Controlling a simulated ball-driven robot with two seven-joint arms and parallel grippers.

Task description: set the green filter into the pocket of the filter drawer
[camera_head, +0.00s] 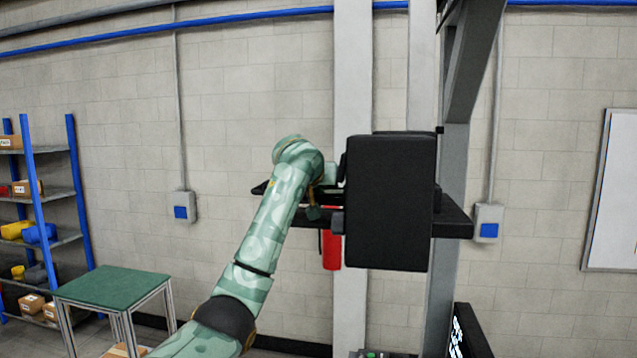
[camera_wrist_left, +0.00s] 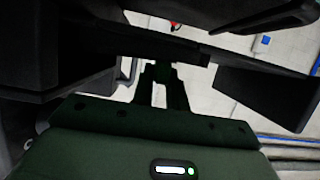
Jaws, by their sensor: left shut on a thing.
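My left arm reaches up from the lower left to a black boxy fixture (camera_head: 390,200) mounted on a dark ledge. My left gripper (camera_head: 322,200) is at the fixture's left side, partly hidden by my wrist. In the left wrist view its dark fingers (camera_wrist_left: 163,85) point at a dark bar (camera_wrist_left: 170,48) in front of black panels, and they are shut on a dark part there. I cannot tell exactly which part it is. I cannot make out the green filter or the drawer's pocket in either view. My right gripper is not in view.
A grey post (camera_head: 455,180) stands behind the fixture at right. A red cylinder (camera_head: 331,250) shows below the ledge. A green-topped table (camera_head: 112,287) stands at lower left, with a blue-framed shelf (camera_head: 35,190) of boxes behind it. The space between table and fixture looks free.

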